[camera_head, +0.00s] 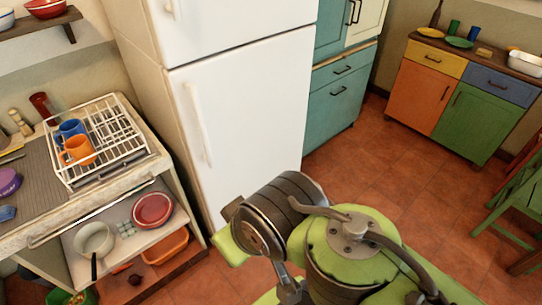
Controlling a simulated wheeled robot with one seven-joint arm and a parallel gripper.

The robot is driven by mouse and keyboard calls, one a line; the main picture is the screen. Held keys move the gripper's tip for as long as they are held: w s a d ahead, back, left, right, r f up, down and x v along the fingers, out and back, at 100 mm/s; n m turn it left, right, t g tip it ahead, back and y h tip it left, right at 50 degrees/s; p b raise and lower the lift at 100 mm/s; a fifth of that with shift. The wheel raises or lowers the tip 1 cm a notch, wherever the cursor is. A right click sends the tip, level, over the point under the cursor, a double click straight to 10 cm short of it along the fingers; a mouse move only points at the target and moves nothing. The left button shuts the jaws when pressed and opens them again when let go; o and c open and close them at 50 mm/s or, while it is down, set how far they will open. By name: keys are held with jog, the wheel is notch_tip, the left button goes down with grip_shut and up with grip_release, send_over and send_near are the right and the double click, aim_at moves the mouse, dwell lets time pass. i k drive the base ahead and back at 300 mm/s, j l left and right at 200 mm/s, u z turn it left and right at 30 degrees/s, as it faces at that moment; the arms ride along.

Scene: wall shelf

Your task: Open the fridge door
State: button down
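The white fridge (255,120) stands in the upper middle of the head view. Its large lower door looks shut, flush with the body. A long white vertical handle (198,125) runs along the left side of this door. Above it is a smaller upper door (235,25), also shut, with part of its handle (172,8) at the top edge of the picture. My green and dark grey arm is in front of the fridge's lower right part, at the bottom middle. I cannot make out my gripper's fingers in this view.
Left of the fridge is a counter with a white dish rack (105,140), blue and orange mugs, and a lower shelf with a pan (94,240) and red bowl (152,209). Teal cabinets (335,100) stand right of the fridge. Tiled floor (400,165) lies open further right, before a green chair (520,205).

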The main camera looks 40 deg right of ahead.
aim_at(241, 111)
jog(key=k+z, duration=0.1)
jog(key=z, duration=1)
jog(key=i+j+u, duration=0.4)
